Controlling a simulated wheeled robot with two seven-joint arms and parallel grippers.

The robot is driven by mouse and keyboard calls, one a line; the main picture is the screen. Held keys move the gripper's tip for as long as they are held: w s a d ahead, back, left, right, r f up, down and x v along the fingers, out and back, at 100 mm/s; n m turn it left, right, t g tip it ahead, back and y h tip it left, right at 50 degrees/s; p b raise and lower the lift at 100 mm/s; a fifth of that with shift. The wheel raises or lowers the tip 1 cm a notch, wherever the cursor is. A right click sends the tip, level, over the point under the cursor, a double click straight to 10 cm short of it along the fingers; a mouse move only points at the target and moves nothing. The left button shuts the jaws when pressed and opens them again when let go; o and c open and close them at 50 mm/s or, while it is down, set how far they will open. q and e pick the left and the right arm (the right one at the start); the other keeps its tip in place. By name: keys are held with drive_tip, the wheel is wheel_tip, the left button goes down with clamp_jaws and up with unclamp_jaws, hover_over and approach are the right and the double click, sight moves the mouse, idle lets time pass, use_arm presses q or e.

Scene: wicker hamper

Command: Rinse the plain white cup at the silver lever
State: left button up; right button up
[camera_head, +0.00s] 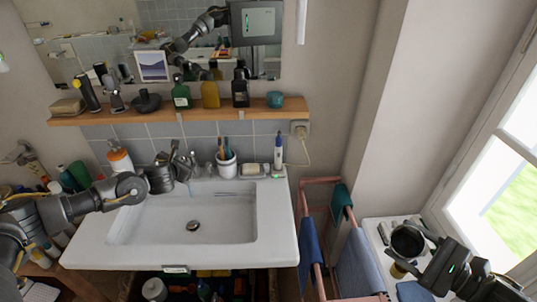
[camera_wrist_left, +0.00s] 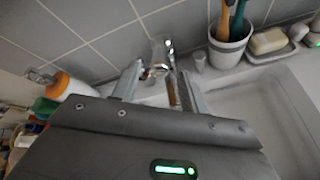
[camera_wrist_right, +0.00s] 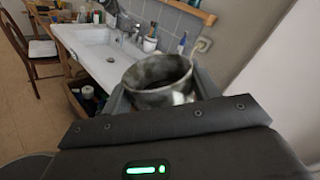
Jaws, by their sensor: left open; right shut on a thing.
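The silver tap and its lever (camera_wrist_left: 164,58) stand at the back of the white sink. My left gripper (camera_head: 183,168) is at the tap, open, with its fingers on either side of the silver metal in the left wrist view; I cannot tell whether they touch it. My right gripper (camera_head: 424,250) is shut on a cup (camera_wrist_right: 158,82), over the small white stand right of the sink. The cup looks pale grey and smudged outside, dark inside, and roughly upright; it also shows in the head view (camera_head: 407,241). I cannot tell whether water runs.
The sink basin (camera_head: 150,222) is empty around its drain. A white toothbrush cup (camera_head: 226,165), a soap dish (camera_head: 251,171) and an electric toothbrush (camera_head: 278,155) stand on its back edge. A pink towel rack (camera_head: 308,240) stands between sink and stand. A wooden shelf (camera_head: 200,113) hangs above.

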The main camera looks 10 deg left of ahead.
use_arm(q)
drive_tip(key=shift+b+v, duration=0.4)
drive_tip(key=shift+v, duration=2)
drive_tip(key=shift+f, duration=0.1)
